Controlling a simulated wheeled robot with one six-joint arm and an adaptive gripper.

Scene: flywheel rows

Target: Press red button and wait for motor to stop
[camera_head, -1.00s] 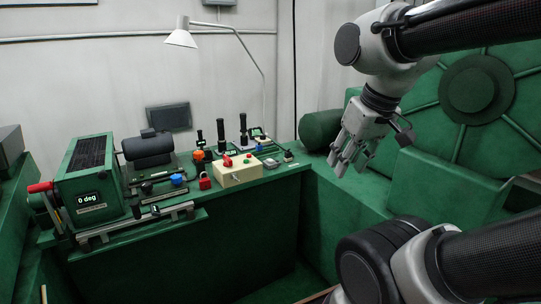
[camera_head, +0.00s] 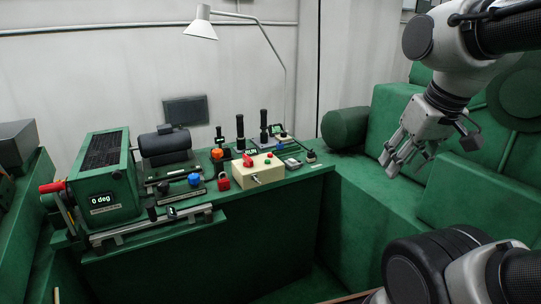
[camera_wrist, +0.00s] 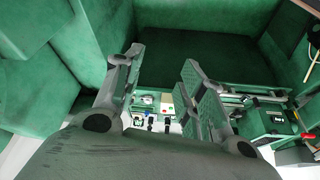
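A cream control box (camera_head: 258,176) stands on the front right of the green machine bench. I cannot tell clearly which red part is the button. A small label reading RUN shows just behind it. In the wrist view the box (camera_wrist: 167,107) appears small and far off between my fingers. My gripper (camera_head: 396,158) hangs in the air to the right of the box, well apart from it. Its fingers (camera_wrist: 158,78) are spread and empty.
The motor (camera_head: 165,147) and a green housing (camera_head: 104,172) reading 0 deg stand on the bench's left. Green blocks fill the right side.

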